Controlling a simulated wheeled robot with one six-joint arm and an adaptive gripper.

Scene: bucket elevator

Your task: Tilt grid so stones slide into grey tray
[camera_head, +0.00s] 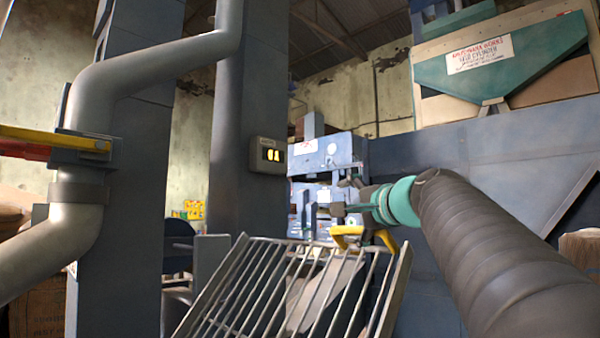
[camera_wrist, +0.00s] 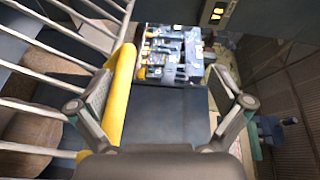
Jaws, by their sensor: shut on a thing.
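The grid (camera_head: 292,285) is a frame of pale metal bars at bottom centre of the head view. It looks tilted, its far edge high and its bars sloping down toward the camera. A yellow handle (camera_head: 348,231) is at its top edge. My gripper (camera_head: 368,236) is shut on this handle, reaching in from the right. In the wrist view the yellow handle (camera_wrist: 121,92) lies against the inside of the left finger, with the grid's bars (camera_wrist: 50,80) to its left. I cannot make out stones on the bars. I cannot identify the grey tray with certainty.
A grey pipe (camera_head: 105,95) and a blue-grey column (camera_head: 248,140) with a lit display box (camera_head: 267,155) stand at the left. A blue machine (camera_head: 325,160) is behind the grid. A green hopper (camera_head: 500,62) hangs at upper right above a blue-grey wall (camera_head: 500,150).

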